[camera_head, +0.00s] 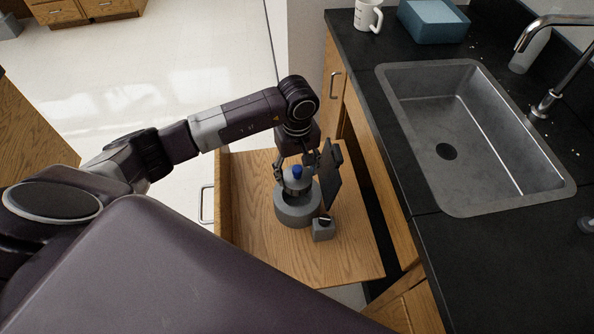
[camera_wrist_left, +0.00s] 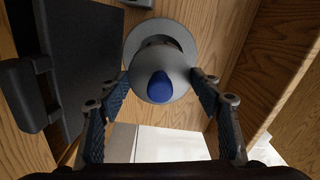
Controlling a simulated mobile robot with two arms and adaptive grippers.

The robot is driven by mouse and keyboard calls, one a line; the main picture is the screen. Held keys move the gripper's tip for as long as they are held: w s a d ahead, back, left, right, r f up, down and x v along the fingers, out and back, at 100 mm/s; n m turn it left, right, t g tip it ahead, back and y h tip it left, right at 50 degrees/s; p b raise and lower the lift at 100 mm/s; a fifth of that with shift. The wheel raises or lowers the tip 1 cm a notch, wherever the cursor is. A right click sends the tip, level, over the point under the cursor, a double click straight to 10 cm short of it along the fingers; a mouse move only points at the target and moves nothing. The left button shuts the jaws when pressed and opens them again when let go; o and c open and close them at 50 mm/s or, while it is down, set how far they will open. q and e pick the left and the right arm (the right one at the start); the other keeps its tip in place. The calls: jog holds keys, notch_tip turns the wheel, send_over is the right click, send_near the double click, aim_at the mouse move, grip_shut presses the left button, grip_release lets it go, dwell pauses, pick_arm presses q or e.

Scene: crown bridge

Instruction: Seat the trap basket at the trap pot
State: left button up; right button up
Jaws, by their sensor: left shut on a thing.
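My left gripper (camera_head: 297,174) is shut on a grey rounded piece with a blue knob, which I take to be the trap basket (camera_head: 298,184). In the left wrist view the basket (camera_wrist_left: 163,83) sits between the two fingers, its blue knob towards the camera. The trap pot (camera_head: 297,212), a wide grey round body, stands on the wooden drawer floor under the basket. Its pale round rim (camera_wrist_left: 160,29) shows behind the basket in the wrist view. The basket hides much of the pot's opening, and I cannot tell whether they touch. My right gripper is not in view.
A dark upright panel (camera_head: 331,176) stands close beside the pot, with a small grey block (camera_head: 323,230) at its foot. The open wooden drawer (camera_head: 348,258) has bare floor at the front right. The counter with a sink (camera_head: 480,135) rises to the right.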

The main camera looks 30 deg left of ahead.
aim_at(297, 181)
pick_arm(q)
notch_tip(297, 181, down, 4)
jog(key=b, duration=0.2)
jog(key=shift+r+b, duration=0.15)
jog(key=shift+b, duration=0.25)
jog(key=shift+f, duration=0.3)
jog(key=shift+b, duration=0.5)
dwell(0.6)
jog(key=shift+b, duration=0.35)
